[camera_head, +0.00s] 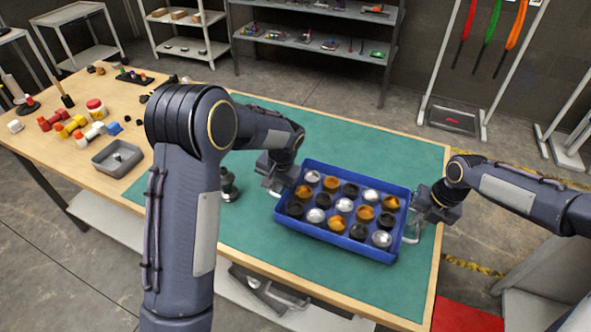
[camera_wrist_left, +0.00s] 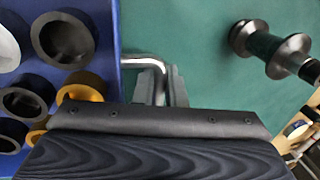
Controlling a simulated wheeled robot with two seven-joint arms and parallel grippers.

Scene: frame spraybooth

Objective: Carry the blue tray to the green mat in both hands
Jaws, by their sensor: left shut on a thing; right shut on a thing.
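The blue tray (camera_head: 345,244) holds several round cup-like parts in black, orange and silver. It is over the green mat (camera_head: 300,282) on the wooden table; I cannot tell whether it touches the mat. My left gripper (camera_head: 275,188) is shut on the metal handle at the tray's left end. In the left wrist view that handle (camera_wrist_left: 148,64) runs from the blue tray wall (camera_wrist_left: 133,30) into the jaws (camera_wrist_left: 170,85). My right gripper (camera_head: 418,218) is shut on the handle at the tray's right end; its fingertips are partly hidden.
A dark spool-shaped part (camera_head: 228,185) stands on the mat left of the tray; it also shows in the left wrist view (camera_wrist_left: 270,48). A grey bin (camera_head: 117,158) and several small coloured parts lie on the bare wood at left. The mat in front of the tray is clear.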

